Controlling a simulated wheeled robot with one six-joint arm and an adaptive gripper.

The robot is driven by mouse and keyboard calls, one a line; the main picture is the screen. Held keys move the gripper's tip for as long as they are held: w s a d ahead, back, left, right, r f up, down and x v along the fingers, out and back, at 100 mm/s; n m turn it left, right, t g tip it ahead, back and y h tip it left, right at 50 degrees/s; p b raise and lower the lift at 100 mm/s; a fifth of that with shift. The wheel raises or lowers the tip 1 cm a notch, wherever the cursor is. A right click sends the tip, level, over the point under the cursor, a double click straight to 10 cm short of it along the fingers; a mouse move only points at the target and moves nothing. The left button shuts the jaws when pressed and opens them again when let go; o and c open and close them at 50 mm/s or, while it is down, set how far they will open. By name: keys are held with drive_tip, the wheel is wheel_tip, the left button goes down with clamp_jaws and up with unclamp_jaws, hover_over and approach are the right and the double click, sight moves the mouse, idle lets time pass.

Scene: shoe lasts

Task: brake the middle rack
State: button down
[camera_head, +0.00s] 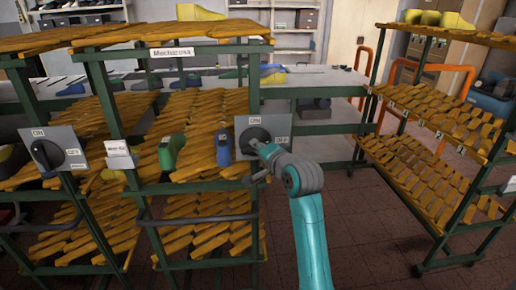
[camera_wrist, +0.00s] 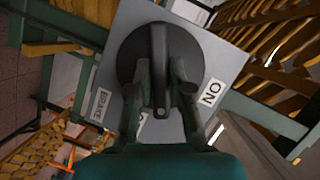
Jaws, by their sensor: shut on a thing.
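The middle rack (camera_head: 254,95) has a green frame, slanted orange slat shelves and a "Mechanosa" style label on top. A grey panel (camera_head: 278,129) with a round black knob (camera_head: 254,138) is on its right front post. My gripper (camera_head: 258,164) is at this knob. In the wrist view, my gripper (camera_wrist: 163,92) is shut on the bar of the black knob (camera_wrist: 158,42), one finger on each side. The bar runs nearly up and down in that view, with a pale mark at its lower end. Labels reading BRAKE and ON show on the panel (camera_wrist: 225,57); another label is partly hidden.
The left rack has its own grey panel with a black knob (camera_head: 46,153). A green last (camera_head: 171,151) and a blue last (camera_head: 222,149) stand on the middle rack. The right rack (camera_head: 470,215) stands apart, with open floor (camera_head: 375,245) between.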

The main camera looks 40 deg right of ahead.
drive_tip(key=n+g+h, duration=0.1)
drive_tip(key=n, duration=0.2)
drive_tip(key=n+g+h, duration=0.1)
drive_tip(key=n+g, duration=0.1)
drive_tip(key=n, duration=0.1)
drive_tip(key=n+g+h, duration=0.1)
drive_tip(key=n, duration=0.2)
drive_tip(key=shift+w+a+r+h, duration=0.1)
drive_tip(key=shift+a+h, duration=0.1)
drive_tip(key=shift+h, duration=0.1)
drive_tip(key=shift+g, duration=0.3)
idle(0.4)
drive_tip(key=c, duration=1.1)
unclamp_jaws()
drive_tip(key=shift+o, duration=0.2)
drive_tip(key=v, duration=1.2)
drive_tip(key=shift+a, duration=0.1)
